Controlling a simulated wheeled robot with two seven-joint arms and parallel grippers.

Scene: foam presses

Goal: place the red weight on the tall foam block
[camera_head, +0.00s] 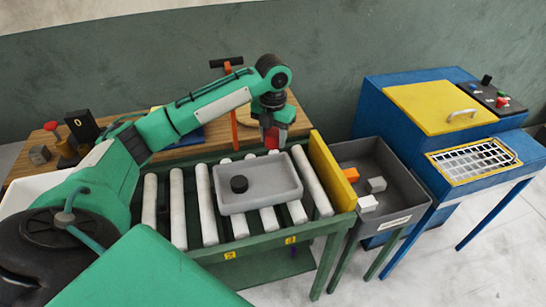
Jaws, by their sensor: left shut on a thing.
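My left gripper (270,122) points down above the back edge of the grey tray and is shut on a small red thing, the red weight (271,138). The weight hangs at the fingertips; part of it is hidden by the gripper. No block can be told for certain as the tall foam block. An orange block (350,175), a grey block (377,184) and a white block (368,203) lie in the dark grey bin (408,190). My right gripper is not in view.
A yellow board (330,170) stands between rollers and bin. A blue machine (400,130) is at right.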

